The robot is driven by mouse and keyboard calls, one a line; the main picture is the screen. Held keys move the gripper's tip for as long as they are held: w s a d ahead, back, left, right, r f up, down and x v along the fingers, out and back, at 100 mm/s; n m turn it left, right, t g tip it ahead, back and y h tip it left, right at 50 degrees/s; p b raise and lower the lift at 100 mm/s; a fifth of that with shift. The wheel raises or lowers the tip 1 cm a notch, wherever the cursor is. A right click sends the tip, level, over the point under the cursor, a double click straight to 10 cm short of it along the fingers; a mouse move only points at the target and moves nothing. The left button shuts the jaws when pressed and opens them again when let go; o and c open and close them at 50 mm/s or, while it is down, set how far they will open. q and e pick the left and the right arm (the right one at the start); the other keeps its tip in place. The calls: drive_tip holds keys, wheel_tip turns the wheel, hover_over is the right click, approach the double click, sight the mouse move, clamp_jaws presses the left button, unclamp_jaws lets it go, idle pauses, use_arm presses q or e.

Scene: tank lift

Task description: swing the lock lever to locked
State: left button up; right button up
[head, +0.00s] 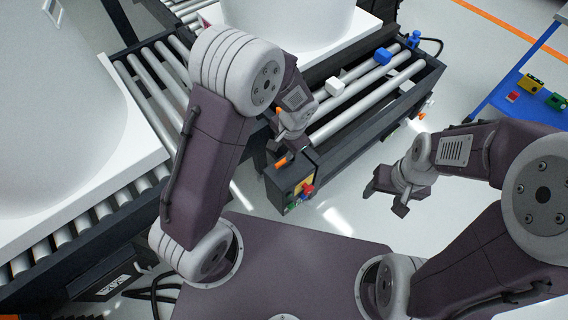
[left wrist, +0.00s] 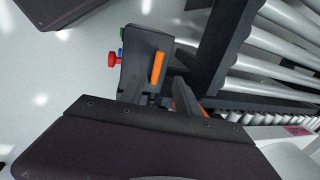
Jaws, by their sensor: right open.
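An orange-tipped lever (head: 281,162) sits at the dark control box (head: 290,184) on the near end of the roller lift; its orange grip also shows in the left wrist view (left wrist: 157,67). I cannot tell whether it stands at locked. My left gripper (head: 287,141) is just above and beside the lever, pointing down; contact and its finger gap are hidden. A second orange piece (head: 278,111) shows behind it, also partly seen in the left wrist view (left wrist: 184,99). My right gripper (head: 384,193) is open and empty, right of the box, over bare floor.
The box carries a red button (head: 308,189). White tanks stand at left (head: 60,120) and at the back (head: 290,25).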

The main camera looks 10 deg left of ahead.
sight(281, 162)
use_arm(q)
drive_tip(key=f+b, duration=0.1)
drive_tip(key=f, duration=0.2)
drive_tip(key=f+b, duration=0.2)
drive_tip(key=f, duration=0.1)
drive_tip(key=a+f+b, duration=0.1)
drive_tip(key=f, duration=0.2)
drive_tip(key=shift+w+a, duration=0.1)
drive_tip(key=shift+w, duration=0.25)
use_arm(e)
wheel_tip(281, 162, down, 5)
drive_tip(key=shift+s+r, duration=0.1)
drive_tip(key=shift+s, duration=0.05)
use_arm(q)
clamp_jaws()
idle(0.6)
